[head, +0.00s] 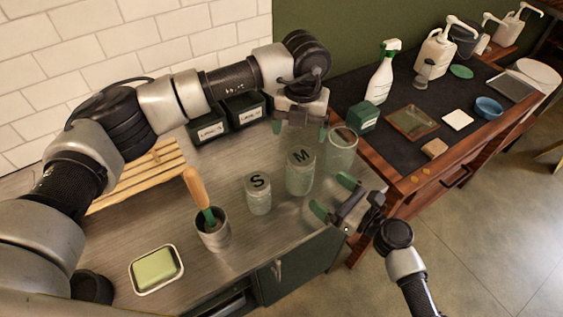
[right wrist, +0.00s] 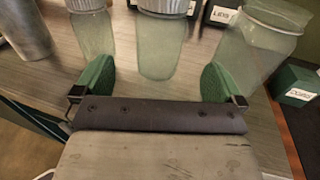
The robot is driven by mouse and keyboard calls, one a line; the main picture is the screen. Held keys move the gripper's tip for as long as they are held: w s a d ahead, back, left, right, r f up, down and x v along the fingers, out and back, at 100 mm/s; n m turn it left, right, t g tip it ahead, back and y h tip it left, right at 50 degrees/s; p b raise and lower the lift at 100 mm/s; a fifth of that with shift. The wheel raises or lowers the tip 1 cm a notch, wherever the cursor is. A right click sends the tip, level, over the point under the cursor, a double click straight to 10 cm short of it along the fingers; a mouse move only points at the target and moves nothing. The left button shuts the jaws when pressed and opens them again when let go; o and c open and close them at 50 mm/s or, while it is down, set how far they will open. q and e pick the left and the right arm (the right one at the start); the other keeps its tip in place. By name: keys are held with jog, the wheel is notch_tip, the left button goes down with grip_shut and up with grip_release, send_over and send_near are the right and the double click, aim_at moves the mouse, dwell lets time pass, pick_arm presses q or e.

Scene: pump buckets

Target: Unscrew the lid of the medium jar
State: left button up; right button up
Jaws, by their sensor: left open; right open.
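The medium jar (head: 300,180) is pale green glass and stands upright on the metal counter. Its dark lid (head: 302,157) is marked M and sits on top. The jar also shows in the right wrist view (right wrist: 160,48), upright beyond and between my right fingers. My left gripper (head: 300,129) is open, fingers pointing down, above and behind the lid and apart from it. My right gripper (head: 333,196) is open to the right of the jar, its green fingers pointing toward it; no contact shows. It also shows in the right wrist view (right wrist: 156,80).
The small jar (head: 258,194), marked S, stands left of the medium one. A larger glass jar (head: 342,152) stands close behind right. A metal cup (head: 213,236) with a wooden-handled tool, a soap dish (head: 156,270) and a slatted rack (head: 140,180) are farther left. Labelled dark boxes (head: 207,128) stand behind.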

aim_at(311, 177)
jog(key=shift+w+a, duration=0.2)
jog(key=shift+a, duration=0.1)
pick_arm(q)
jog(key=shift+s+d+r, duration=0.1)
jog(key=shift+d+r, duration=0.05)
jog(key=shift+d, duration=0.05)
pick_arm(e)
jog(key=shift+w+a+r, duration=0.1)
jog(key=shift+w, duration=0.05)
pick_arm(q)
jog(key=shift+s+d+r, duration=0.15)
jog(key=shift+s+d, duration=0.25)
jog(key=shift+d, duration=0.05)
pick_arm(e)
jog(key=shift+x, duration=0.9)
pick_arm(q)
jog(key=shift+w+a, duration=0.3)
jog(key=shift+a, duration=0.1)
pick_arm(e)
jog(key=x, duration=0.6)
pick_arm(q)
jog(key=shift+s+d, duration=0.15)
jog(key=shift+d, duration=0.1)
pick_arm(e)
jog(key=shift+w+a+r, duration=0.15)
jog(key=shift+w+a, duration=0.2)
jog(key=shift+a, duration=0.05)
